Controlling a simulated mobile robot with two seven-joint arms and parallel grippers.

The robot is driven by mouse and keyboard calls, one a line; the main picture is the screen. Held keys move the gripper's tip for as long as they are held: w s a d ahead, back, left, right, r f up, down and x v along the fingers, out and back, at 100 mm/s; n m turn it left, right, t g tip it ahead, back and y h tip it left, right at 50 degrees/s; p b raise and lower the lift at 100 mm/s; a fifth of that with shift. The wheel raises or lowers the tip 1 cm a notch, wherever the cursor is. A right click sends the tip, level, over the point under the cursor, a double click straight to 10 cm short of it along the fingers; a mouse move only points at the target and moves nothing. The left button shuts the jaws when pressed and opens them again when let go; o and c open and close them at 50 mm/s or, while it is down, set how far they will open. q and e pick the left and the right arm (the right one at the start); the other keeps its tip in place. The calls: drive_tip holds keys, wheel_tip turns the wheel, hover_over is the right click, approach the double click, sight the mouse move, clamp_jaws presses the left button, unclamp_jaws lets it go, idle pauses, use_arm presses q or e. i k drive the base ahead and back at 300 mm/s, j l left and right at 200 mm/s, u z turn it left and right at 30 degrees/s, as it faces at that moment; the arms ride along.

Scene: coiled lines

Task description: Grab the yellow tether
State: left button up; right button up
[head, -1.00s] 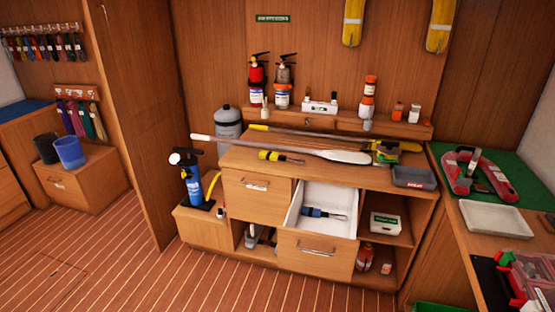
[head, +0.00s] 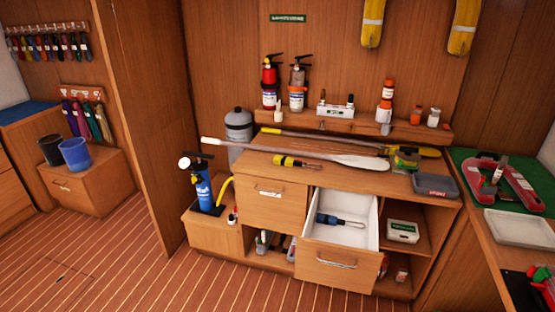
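Several coiled lines in different colours hang on an upper rack (head: 48,47) on the far left wall. More coiled lines hang on a lower rack (head: 80,92) above a small wooden cabinet, among them purple, teal and a tan or yellowish line (head: 103,122). I cannot tell at this size which line is the yellow tether. Two long yellow items (head: 373,22) hang on the back wall at upper right; their tops are cut off. Neither of my grippers is in view.
An open white drawer (head: 365,208) juts from the wooden workbench (head: 330,173). A blue pump (head: 199,188) stands left of it. A wooden partition (head: 143,110) separates the bench from the racks. Blue (head: 75,154) and dark buckets stand on the small cabinet. The plank floor (head: 110,255) at left is clear.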

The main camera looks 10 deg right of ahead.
sight(283, 161)
drive_tip(key=i+j+u, duration=0.15)
drive_tip(key=i, duration=0.25)
drive_tip(key=i+j+u, duration=0.15)
drive_tip(key=i+j, duration=0.15)
drive_tip(key=i+j+u, duration=0.15)
drive_tip(key=i, duration=0.4)
